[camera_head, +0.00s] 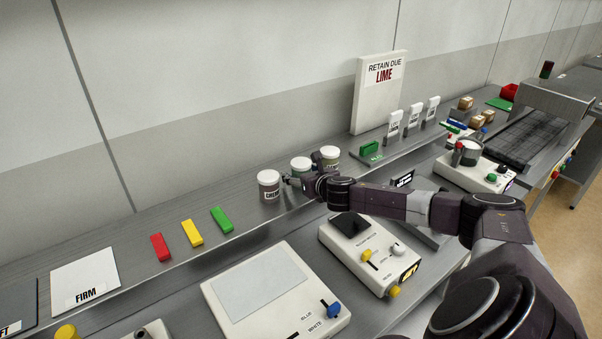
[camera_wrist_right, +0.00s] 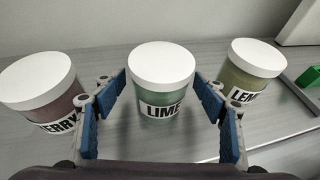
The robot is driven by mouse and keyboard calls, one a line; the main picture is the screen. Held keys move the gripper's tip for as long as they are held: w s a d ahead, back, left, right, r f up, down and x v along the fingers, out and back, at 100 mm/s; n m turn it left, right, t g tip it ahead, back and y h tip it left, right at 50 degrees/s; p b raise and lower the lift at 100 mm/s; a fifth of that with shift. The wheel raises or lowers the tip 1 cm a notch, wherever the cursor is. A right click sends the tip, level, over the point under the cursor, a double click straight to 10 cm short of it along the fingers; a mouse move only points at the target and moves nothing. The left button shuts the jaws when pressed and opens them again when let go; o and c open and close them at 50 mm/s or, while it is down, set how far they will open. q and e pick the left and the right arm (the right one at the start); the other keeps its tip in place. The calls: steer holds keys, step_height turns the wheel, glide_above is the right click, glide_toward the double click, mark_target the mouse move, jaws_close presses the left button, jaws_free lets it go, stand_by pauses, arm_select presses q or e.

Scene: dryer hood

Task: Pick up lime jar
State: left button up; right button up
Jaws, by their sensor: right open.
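The lime jar (camera_wrist_right: 160,85) has a white lid, a greenish body and a LIME label. It stands upright in the middle of the right wrist view, and in the head view it is the middle jar (camera_head: 301,164) on the shelf. My right gripper (camera_wrist_right: 163,100) is open, with one blue-padded finger on each side of the lime jar. I cannot tell whether either finger touches it. In the head view, my right gripper (camera_head: 298,182) is at the jars and partly hides the lime jar. My left gripper is not in view.
A jar with a label ending in ERRY (camera_wrist_right: 45,90) stands close on the left, and a yellowish jar (camera_wrist_right: 248,85) close on the right. A LIME sign (camera_head: 380,90) stands behind. Red, yellow and green blocks (camera_head: 193,233) lie left on the shelf. A control box (camera_head: 365,255) sits below.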

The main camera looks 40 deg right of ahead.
steer(key=c, duration=1.4)
steer(key=shift+r, duration=0.1)
steer(key=shift+c, duration=0.2)
